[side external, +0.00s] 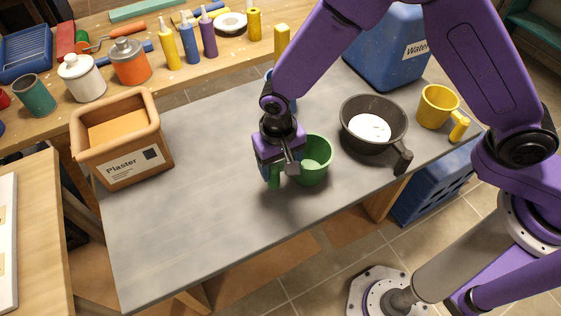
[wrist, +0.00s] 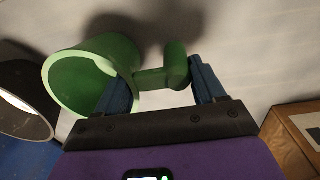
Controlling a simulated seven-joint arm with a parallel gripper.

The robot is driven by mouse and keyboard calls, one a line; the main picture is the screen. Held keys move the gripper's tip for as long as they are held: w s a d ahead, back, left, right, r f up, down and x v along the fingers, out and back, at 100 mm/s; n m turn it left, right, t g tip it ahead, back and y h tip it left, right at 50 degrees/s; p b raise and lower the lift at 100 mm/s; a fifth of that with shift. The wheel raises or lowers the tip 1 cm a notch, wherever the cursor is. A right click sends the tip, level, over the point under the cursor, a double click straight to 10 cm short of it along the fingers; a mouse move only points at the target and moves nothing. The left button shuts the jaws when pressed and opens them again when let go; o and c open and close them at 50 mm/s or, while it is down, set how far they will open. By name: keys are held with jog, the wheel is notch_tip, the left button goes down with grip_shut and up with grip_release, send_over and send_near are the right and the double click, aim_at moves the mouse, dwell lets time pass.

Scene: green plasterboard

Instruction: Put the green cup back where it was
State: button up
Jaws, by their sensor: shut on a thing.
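The green cup (side external: 318,172) is near the middle of the grey table (side external: 190,220), roughly upright with its mouth up. My gripper (side external: 277,174) is at its left side, shut on its handle. In the wrist view the green cup (wrist: 92,72) shows its open mouth, and its handle sits between the blue fingers of my gripper (wrist: 164,84). I cannot tell whether the cup's base touches the table or hangs just above it. Its inside looks empty in the part I can see.
A dark bowl (side external: 352,113) holding white material stands right of the cup, with a yellow cup (side external: 436,104) beyond it. A blue water container (side external: 385,55) stands behind. A Plaster box (side external: 122,140) is at left. The table's left and front are clear.

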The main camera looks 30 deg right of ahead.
jog(key=shift+f, duration=0.15)
jog(key=o, duration=1.1)
jog(key=r, duration=1.2)
jog(key=shift+a+r, duration=0.15)
jog(key=shift+a, duration=0.1)
jog(key=shift+s+d, duration=0.1)
